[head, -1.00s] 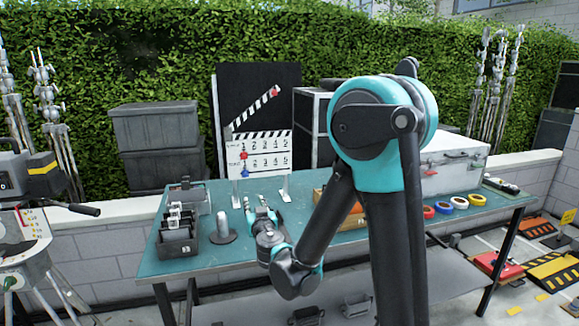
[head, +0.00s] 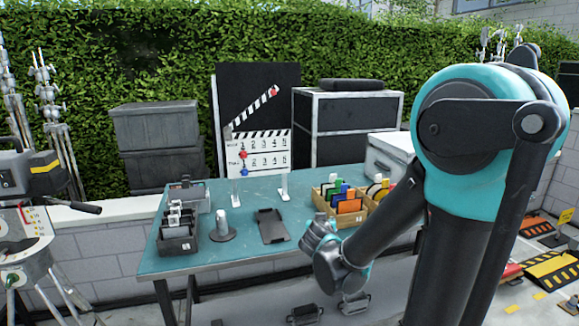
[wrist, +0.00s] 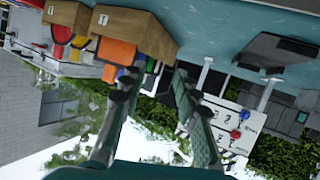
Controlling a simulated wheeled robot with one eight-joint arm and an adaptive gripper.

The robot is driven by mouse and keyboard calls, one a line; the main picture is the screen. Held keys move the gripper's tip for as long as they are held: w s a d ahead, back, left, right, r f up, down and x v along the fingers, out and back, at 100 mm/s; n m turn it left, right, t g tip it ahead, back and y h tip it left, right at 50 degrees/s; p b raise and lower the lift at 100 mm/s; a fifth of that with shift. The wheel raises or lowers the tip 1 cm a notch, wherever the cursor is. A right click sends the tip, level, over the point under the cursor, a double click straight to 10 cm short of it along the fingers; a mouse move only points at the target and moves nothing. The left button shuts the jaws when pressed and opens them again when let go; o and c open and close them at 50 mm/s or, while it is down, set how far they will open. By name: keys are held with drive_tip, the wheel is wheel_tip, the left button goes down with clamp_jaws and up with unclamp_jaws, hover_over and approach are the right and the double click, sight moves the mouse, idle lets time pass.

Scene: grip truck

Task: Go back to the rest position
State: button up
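My gripper (wrist: 150,90) shows in the wrist view with its two fingers spread apart and nothing between them. In the head view my gripper (head: 318,226) is small and partly hidden by my own wrist, near the front edge of the teal table (head: 215,262). It is right of a dark flat tray-like piece (head: 272,226) on the table and in front of a wooden box (head: 345,216) of coloured cards. The clapperboard (head: 262,152) stands upright at the back of the table.
A dark divided bin (head: 178,238) and a grey cylinder on a round base (head: 222,226) stand at the table's left. A light case (head: 388,155) is at the right. Black cases (head: 350,128) stand behind. The table's front middle is clear.

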drive_tip(key=s+d+f+g+h, duration=0.1)
drive_tip(key=s+d+f+g, duration=0.3)
drive_tip(key=s+d+f, duration=0.3)
drive_tip(key=s+f+g+y, duration=0.1)
drive_tip(key=s+f+g, duration=0.1)
drive_tip(key=s, duration=0.6)
drive_tip(key=s+f+n+g+y, duration=0.1)
drive_tip(key=s+f+g+y, duration=0.1)
drive_tip(key=s, duration=0.6)
drive_tip(key=shift+d+f+g+y, duration=0.35)
drive_tip(key=shift+f+g, duration=0.25)
drive_tip(key=shift+f, duration=0.25)
drive_tip(key=shift+w, duration=0.1)
